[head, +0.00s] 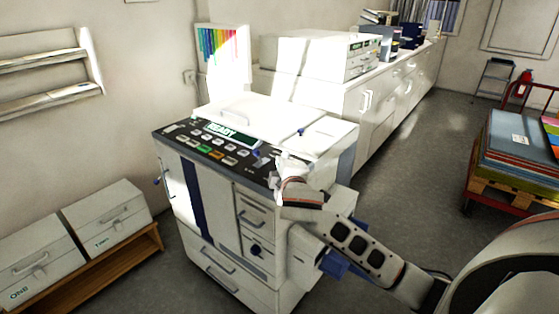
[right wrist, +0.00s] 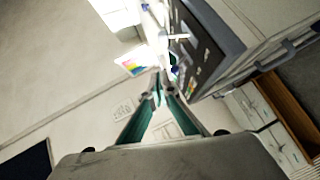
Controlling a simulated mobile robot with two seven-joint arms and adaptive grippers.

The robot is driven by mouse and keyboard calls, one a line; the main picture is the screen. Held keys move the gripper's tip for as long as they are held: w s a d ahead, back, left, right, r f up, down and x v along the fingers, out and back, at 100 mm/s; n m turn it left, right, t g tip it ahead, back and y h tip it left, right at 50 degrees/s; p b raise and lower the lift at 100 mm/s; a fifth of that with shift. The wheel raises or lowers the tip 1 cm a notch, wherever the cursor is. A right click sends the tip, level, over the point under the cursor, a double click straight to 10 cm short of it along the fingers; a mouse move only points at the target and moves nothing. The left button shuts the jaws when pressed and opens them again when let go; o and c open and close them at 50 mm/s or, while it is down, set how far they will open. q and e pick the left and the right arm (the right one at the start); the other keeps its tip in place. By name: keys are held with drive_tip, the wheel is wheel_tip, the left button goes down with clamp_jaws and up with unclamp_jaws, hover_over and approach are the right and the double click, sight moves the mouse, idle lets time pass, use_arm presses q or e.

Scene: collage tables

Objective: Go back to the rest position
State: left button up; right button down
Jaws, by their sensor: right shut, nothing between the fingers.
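A white copier-like machine (head: 215,215) stands in the middle of the head view. Its dark control panel (head: 222,150) has a display reading READY and rows of buttons. My right arm reaches in from the lower right, and its gripper (head: 281,166) is by the panel's right end. In the right wrist view the fingers of my right gripper (right wrist: 162,90) come together at the tips with nothing between them. The dark panel (right wrist: 200,45) lies just beyond the tips; whether they touch it I cannot tell. My left gripper is not in view.
Two white boxes (head: 107,215) sit on a low wooden bench (head: 125,263) at the left. A long white counter (head: 385,85) runs along the back. A red cart (head: 480,190) with stacked coloured sheets stands at the right. Grey floor between is clear.

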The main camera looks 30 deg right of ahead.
drive_tip(key=shift+s+r, duration=0.1)
drive_tip(key=shift+s, duration=0.35)
drive_tip(key=s+a+f+g+y, duration=0.1)
drive_tip(key=s+a+f+y, duration=0.15)
drive_tip(key=f, duration=0.45)
drive_tip(key=s+a+f+g+y, duration=0.1)
drive_tip(key=s+a+f, duration=0.15)
drive_tip(key=f, duration=0.55)
drive_tip(key=s+a+f+m+g+y, duration=0.1)
drive_tip(key=s+a+f, duration=0.4)
drive_tip(key=s+f, duration=0.6)
drive_tip(key=s+a+f+m+y, duration=0.3)
drive_tip(key=s+a+f+m, duration=0.2)
drive_tip(key=s+f, duration=0.6)
drive_tip(key=s+m, duration=0.1)
drive_tip(key=s, duration=0.2)
drive_tip(key=shift+s+g, duration=0.2)
drive_tip(key=shift+g, duration=0.2)
